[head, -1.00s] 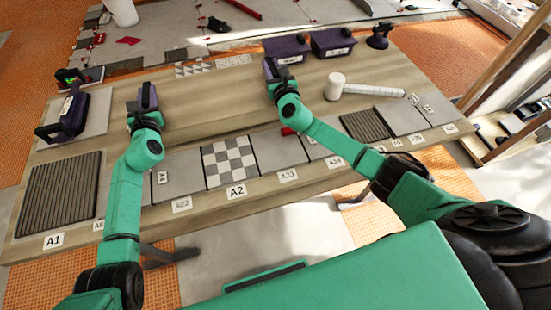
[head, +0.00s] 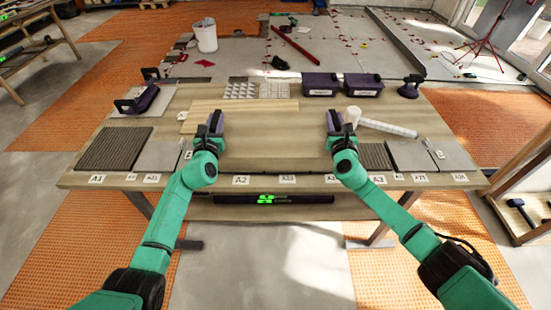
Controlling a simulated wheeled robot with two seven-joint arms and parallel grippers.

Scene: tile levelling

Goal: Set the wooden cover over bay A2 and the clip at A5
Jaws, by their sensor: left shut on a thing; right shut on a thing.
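The wooden cover (head: 275,150) is a broad, pale wood panel spanning between my two grippers. It lies over the front middle bays behind the A2 label (head: 240,180) and hides the chequered tile there. I cannot tell whether it rests on the table or hangs just above it. My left gripper (head: 213,125) is shut on its left side. My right gripper (head: 336,125) is shut on its right side. I cannot make out the clip or a label reading A5 for certain; small white tags stand at the left (head: 188,155) and right (head: 439,155).
A ribbed dark tile (head: 113,150) lies at A1. A white mallet (head: 385,127) lies right of my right gripper. Purple boxes (head: 320,84) and a suction cup (head: 410,87) stand at the back. A purple-handled tool (head: 137,101) is at the left.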

